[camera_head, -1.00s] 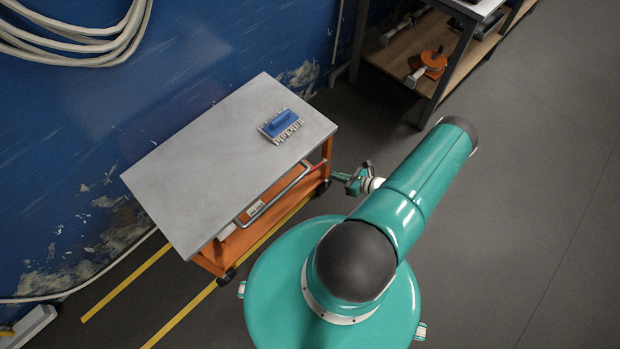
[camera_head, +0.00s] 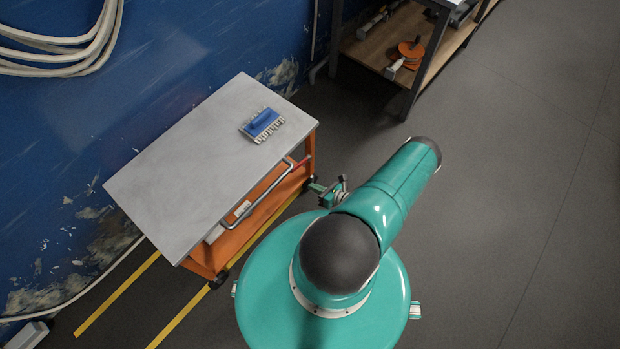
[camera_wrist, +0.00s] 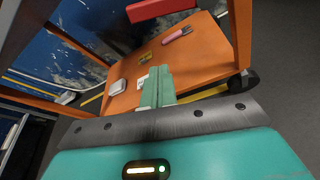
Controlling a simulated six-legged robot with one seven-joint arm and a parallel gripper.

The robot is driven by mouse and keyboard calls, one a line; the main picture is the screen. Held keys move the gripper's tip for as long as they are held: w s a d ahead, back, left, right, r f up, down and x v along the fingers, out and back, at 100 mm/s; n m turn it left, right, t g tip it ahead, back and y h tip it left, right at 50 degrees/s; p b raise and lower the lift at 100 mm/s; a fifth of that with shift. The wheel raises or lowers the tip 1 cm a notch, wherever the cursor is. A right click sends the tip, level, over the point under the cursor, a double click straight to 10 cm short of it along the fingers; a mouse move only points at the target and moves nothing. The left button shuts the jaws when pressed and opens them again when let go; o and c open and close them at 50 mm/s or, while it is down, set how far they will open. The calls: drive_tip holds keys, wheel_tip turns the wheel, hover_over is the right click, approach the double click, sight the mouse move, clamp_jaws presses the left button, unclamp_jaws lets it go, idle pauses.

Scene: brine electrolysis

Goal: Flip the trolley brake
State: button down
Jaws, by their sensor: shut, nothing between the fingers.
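The trolley has a grey top (camera_head: 205,165) and an orange frame (camera_head: 236,240). It stands left of my body in the head view. A red bar (camera_head: 299,164) shows at its right end, beside the grey handle (camera_head: 262,195). The wrist view shows the orange lower shelf (camera_wrist: 195,65), a black caster wheel (camera_wrist: 243,83) and a red part (camera_wrist: 160,8) at the top edge. I cannot tell which part is the brake. My gripper (camera_head: 325,191) is low by the trolley's right end. In the wrist view its green fingers (camera_wrist: 157,86) are shut and empty, pointing over the shelf.
A pink-handled tool (camera_wrist: 178,34) and a white box (camera_wrist: 118,87) lie on the lower shelf. A workbench (camera_head: 408,92) stands at the top right. The blue wall is behind the trolley. The right floor is clear.

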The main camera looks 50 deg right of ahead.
sight(301, 164)
drive_tip(key=x, duration=0.9)
drive_tip(key=r, duration=0.2)
drive_tip(key=d+r, duration=0.1)
drive_tip(key=r, duration=0.1)
drive_tip(key=shift+s+d, duration=0.15)
drive_tip(key=shift+d, duration=0.05)
